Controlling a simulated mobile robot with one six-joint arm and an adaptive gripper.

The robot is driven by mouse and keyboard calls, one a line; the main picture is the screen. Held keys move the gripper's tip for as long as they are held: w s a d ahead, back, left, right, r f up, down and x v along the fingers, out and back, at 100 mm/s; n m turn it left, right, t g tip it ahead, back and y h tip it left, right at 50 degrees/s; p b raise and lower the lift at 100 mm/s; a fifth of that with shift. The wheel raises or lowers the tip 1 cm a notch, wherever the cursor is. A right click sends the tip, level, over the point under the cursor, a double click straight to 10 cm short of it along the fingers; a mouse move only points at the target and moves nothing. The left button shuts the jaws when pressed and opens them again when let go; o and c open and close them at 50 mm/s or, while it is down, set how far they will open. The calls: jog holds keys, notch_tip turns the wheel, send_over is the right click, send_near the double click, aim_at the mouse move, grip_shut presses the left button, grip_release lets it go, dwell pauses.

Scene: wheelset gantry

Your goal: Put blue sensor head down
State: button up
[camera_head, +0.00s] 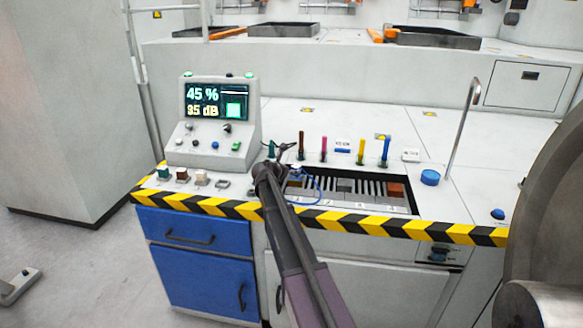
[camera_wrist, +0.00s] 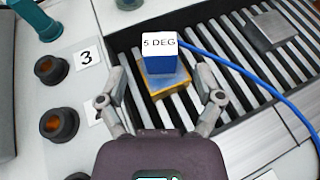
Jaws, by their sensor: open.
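The blue sensor head (camera_wrist: 160,58) has a white top marked "5 DEG". In the wrist view it appears on or just over a yellow-orange block (camera_wrist: 178,82) on the slatted tray; I cannot tell whether they touch. A blue cable (camera_wrist: 250,75) runs from it to the lower right, and loops beside my gripper in the head view (camera_head: 318,187). My gripper (camera_wrist: 160,84) is open, with one finger on each side of the head and block, apart from the head. In the head view my gripper (camera_head: 284,150) is over the tray's left end, partly hiding it.
The slatted tray (camera_wrist: 228,112) also holds a grey block (camera_wrist: 271,30). Dark round sockets with orange centres (camera_wrist: 56,124), a "3" label (camera_wrist: 86,56) and a teal post (camera_wrist: 38,18) stand to its left. Coloured posts line the tray's back; a console (camera_head: 212,130) stands left.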

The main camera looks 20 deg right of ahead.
jog(key=p+v, duration=0.2)
jog(key=v, duration=0.5)
jog(key=shift+a, duration=0.15)
jog(key=shift+s, duration=0.1)
dwell(0.3)
jog(key=shift+r, duration=0.1)
